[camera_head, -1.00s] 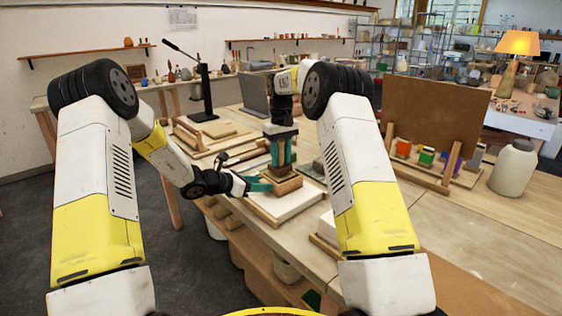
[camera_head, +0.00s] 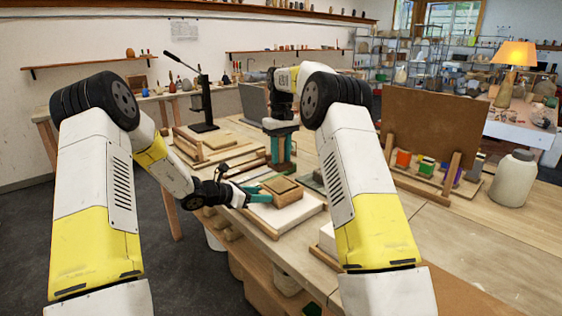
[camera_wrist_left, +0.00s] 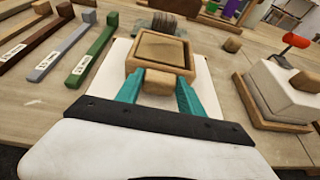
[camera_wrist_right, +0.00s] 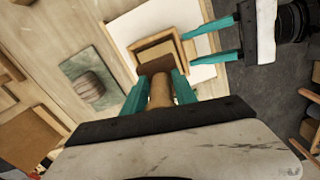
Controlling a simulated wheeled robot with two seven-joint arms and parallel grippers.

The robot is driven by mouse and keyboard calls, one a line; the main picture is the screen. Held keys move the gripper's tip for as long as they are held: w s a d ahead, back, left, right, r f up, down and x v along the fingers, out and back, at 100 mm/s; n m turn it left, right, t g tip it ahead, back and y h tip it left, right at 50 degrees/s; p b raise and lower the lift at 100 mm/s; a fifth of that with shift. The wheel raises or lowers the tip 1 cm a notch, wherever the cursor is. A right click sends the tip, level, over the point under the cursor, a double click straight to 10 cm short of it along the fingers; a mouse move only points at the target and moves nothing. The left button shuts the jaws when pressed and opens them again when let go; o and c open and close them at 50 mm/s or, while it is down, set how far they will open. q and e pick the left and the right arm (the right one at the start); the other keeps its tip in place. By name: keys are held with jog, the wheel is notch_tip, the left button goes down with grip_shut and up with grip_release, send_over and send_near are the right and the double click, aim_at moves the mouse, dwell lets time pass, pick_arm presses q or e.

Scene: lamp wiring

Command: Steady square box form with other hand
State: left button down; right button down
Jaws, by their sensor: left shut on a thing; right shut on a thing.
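The square wooden box form (camera_head: 283,188) sits on a white slab (camera_head: 298,212) on the bench. It also shows in the left wrist view (camera_wrist_left: 135,65). My left gripper (camera_head: 257,192) is at the form's near left side, its teal fingers shut on a small wooden block at the form's side (camera_wrist_left: 158,83). My right gripper (camera_head: 281,160) points down just behind the form. It is shut on a rounded wooden handle (camera_wrist_right: 160,92), with a dark brown piece (camera_wrist_right: 161,66) beyond it. In the right wrist view that piece overlaps the form's edge, so contact cannot be told.
Labelled coloured bars (camera_wrist_left: 95,48) lie beside the slab. A white block on a wooden base (camera_wrist_left: 284,92) stands at right. A brown upright board (camera_head: 433,125) and a white jar (camera_head: 513,178) stand farther right. A black lever press (camera_head: 203,105) stands at back left.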

dwell(0.3)
pick_arm(q)
jog(key=c, duration=0.6)
grip_release()
jog(key=shift+c, duration=0.2)
